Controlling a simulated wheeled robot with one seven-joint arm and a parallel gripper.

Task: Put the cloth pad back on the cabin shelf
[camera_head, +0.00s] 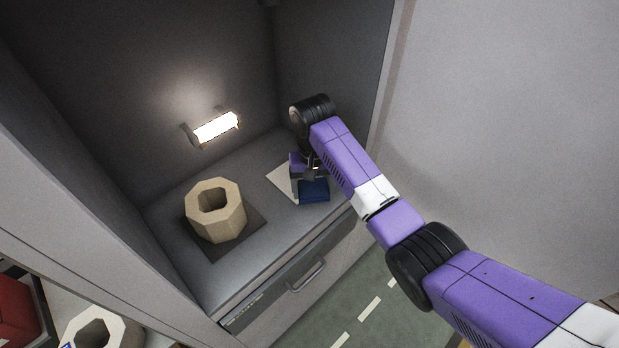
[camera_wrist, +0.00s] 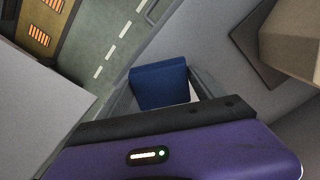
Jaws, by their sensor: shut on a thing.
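The dark blue cloth pad (camera_head: 314,190) is at the right end of the cabin shelf (camera_head: 262,262), close to its front edge. It also shows in the wrist view (camera_wrist: 159,86), between my fingers. My gripper (camera_head: 310,175) reaches down into the recess and is shut on the pad. A white flat patch (camera_head: 281,180) on the shelf lies beside and partly under the pad. I cannot tell whether the pad touches the shelf or hangs just above it. My wrist and fingers hide part of the pad and patch.
A beige octagonal ring (camera_head: 229,222) stands on a dark square (camera_head: 258,239) at the shelf's left. A lit lamp (camera_head: 216,128) is on the back wall. A drawer handle (camera_head: 306,276) is below the shelf. Another beige ring (camera_head: 98,330) is at lower left. The right wall stands close to my arm.

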